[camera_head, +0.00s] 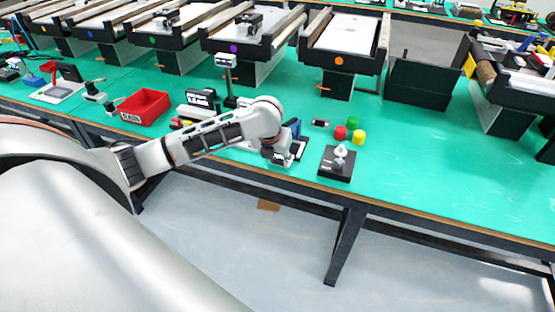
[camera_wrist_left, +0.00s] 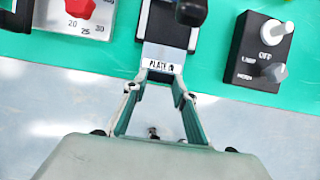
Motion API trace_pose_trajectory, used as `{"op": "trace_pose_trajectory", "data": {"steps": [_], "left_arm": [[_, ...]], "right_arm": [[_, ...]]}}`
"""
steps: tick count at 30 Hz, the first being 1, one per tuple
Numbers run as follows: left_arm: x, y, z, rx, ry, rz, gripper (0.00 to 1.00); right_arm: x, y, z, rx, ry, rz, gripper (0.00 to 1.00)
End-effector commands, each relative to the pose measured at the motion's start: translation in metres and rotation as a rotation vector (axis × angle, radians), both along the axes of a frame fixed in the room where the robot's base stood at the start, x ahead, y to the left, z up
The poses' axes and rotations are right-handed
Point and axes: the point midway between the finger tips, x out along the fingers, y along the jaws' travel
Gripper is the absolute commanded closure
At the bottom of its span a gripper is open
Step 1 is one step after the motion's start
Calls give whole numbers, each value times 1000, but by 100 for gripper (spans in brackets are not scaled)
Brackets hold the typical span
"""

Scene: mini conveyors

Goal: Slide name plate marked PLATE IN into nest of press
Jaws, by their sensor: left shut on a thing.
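The name plate (camera_wrist_left: 160,66) is a pale metallic strip whose near end reads "PLATE" and a partly hidden word. My left gripper (camera_wrist_left: 160,78) is shut on that near end in the left wrist view. The plate's far part lies between the dark sides of the press (camera_wrist_left: 167,25), under its black handle or ram. I cannot tell how deep it sits in the nest. In the head view my left gripper (camera_head: 277,157) is at the front of the press (camera_head: 297,143), and its wrist hides much of it. My right gripper is not in view.
A black switch box (camera_head: 336,165) with knobs stands right of the press. It also shows in the left wrist view (camera_wrist_left: 257,55). A dial with a red knob (camera_wrist_left: 80,9) is to the left. Red (camera_head: 340,132), green and yellow cylinders stand behind. The green table is clear further right.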

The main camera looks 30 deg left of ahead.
Motion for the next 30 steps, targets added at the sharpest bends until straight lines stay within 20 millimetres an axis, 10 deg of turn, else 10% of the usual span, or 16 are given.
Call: {"op": "trace_pose_trajectory", "data": {"steps": [30], "left_arm": [[51, 12, -6, 0, 0, 0, 94]], "right_arm": [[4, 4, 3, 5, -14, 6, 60]]}}
